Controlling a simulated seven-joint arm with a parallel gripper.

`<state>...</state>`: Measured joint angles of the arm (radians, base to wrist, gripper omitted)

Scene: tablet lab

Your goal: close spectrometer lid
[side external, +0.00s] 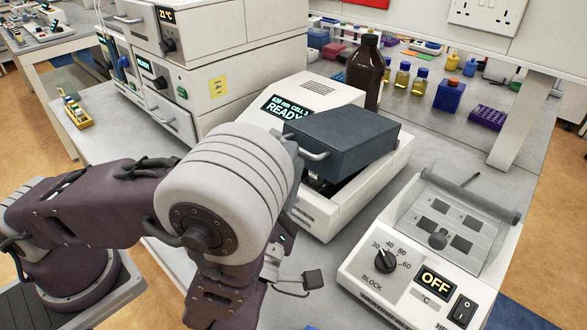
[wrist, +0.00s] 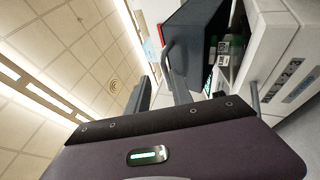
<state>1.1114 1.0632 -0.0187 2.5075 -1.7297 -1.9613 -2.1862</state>
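The white spectrometer (side external: 335,215) stands on the bench, its display reading READY. Its dark grey lid (side external: 345,140) is raised at the front, with a dark gap under it. A pale bar handle (side external: 305,143) is on the lid's front. In the wrist view the lid (wrist: 192,35) is at upper right, with labelled items showing in the opening beside it. My gripper (wrist: 160,85) shows two separated fingers with nothing visible between them. The fingers are near the lid handle; contact cannot be told. In the side view the fingers are mostly hidden behind my arm.
A heating block unit (side external: 430,255) reading OFF stands right of the spectrometer. A brown bottle (side external: 366,75) is close behind the lid. Stacked white instruments (side external: 225,75) stand at the left. Small bottles and racks, including a purple rack (side external: 487,117), are at the back.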

